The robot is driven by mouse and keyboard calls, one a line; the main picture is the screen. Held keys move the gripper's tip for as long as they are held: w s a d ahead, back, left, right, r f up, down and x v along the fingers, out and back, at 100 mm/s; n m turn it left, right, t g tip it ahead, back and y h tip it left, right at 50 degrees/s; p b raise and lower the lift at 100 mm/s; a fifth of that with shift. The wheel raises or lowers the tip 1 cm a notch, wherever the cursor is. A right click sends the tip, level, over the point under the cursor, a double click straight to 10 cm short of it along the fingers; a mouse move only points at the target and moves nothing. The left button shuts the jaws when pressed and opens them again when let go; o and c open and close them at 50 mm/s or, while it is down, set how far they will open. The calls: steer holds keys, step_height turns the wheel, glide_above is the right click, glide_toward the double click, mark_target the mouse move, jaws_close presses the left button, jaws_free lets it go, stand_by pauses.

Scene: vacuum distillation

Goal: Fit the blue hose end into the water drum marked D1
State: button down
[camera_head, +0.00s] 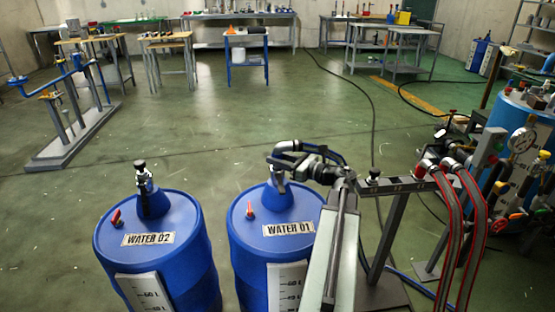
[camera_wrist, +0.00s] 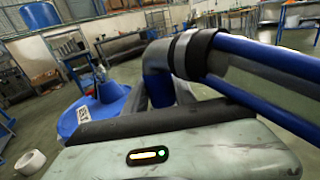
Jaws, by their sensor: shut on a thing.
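The blue drum labelled WATER 01 (camera_head: 255,222) stands upright at the lower middle of the head view. Its raised neck (camera_head: 277,194) is on top, with a small red valve beside it. My gripper (camera_head: 290,164) is over this neck, shut on the blue hose end (camera_head: 284,148), whose dark elbow bends down toward the neck. In the wrist view, the blue hose end (camera_wrist: 158,85) with its black collar points down behind my gripper body. The drum (camera_wrist: 82,118) and its cone-shaped neck (camera_wrist: 111,88) show to the left. I cannot tell whether the hose end's tip touches or enters the neck.
A second drum labelled WATER 02 (camera_head: 150,240) stands close on the left, with a black-topped fitting upright in its neck. A metal stand (camera_head: 385,240) with red hoses (camera_head: 476,225) is on the right. Open floor (camera_head: 220,130) lies behind the drums.

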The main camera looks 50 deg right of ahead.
steer(key=shift+f, duration=0.15)
steer(key=c, duration=0.9)
jaws_free()
steer(key=shift+c, duration=0.2)
steer(key=s+d, duration=0.1)
steer(key=s, duration=0.6)
steer(key=shift+s+d, duration=0.15)
steer(key=shift+s, duration=0.2)
